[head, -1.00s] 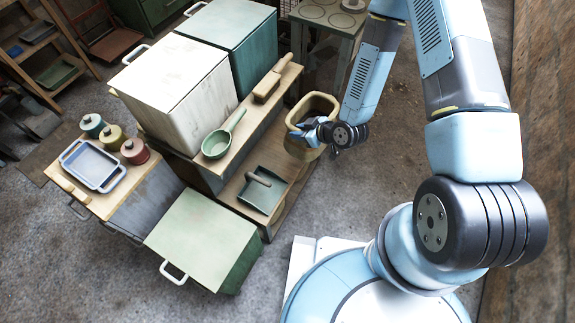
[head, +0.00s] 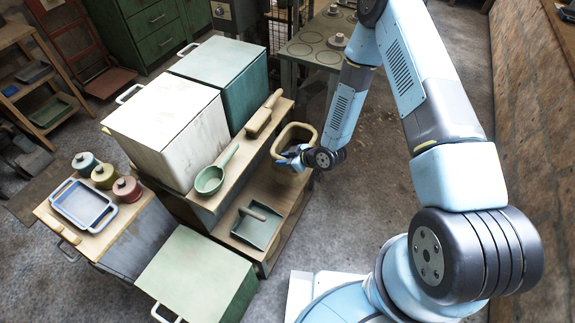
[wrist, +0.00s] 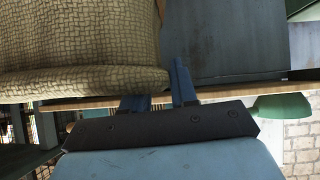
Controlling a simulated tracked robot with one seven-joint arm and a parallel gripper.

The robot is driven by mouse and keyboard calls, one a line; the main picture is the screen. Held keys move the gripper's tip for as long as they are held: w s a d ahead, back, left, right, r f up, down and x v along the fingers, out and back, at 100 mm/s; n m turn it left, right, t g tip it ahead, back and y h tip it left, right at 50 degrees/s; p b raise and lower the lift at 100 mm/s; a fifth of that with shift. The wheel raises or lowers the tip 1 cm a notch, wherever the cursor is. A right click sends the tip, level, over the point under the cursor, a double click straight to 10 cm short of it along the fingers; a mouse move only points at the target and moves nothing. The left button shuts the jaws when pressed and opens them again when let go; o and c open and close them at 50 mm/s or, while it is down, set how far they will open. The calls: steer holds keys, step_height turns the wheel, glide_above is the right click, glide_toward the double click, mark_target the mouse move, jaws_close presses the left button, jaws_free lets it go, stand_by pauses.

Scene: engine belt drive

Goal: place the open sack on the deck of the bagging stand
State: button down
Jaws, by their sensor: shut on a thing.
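The open sack (head: 298,133) is tan and woven, with a wide open mouth facing up and a dark inside. It also fills the upper left of the wrist view (wrist: 80,45). My gripper (head: 288,157) is shut on the sack's near side; its blue fingers show in the wrist view (wrist: 158,88). The bagging stand has a wooden upper shelf (head: 235,143) and a lower wooden deck (head: 282,193). The sack is upright at the far right end of the deck. The arm and sack hide whether its bottom touches the deck.
A green dustpan-like tray (head: 257,225) lies on the near part of the deck. A green scoop (head: 210,180) and a wooden-handled brush (head: 262,115) lie on the upper shelf. White (head: 165,125) and teal (head: 225,75) bins stand behind. Open floor lies right of the stand.

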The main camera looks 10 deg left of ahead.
steer(key=w+f, duration=0.4)
steer(key=f, duration=0.4)
steer(key=shift+a, duration=0.25)
steer(key=c, duration=0.9)
jaws_free()
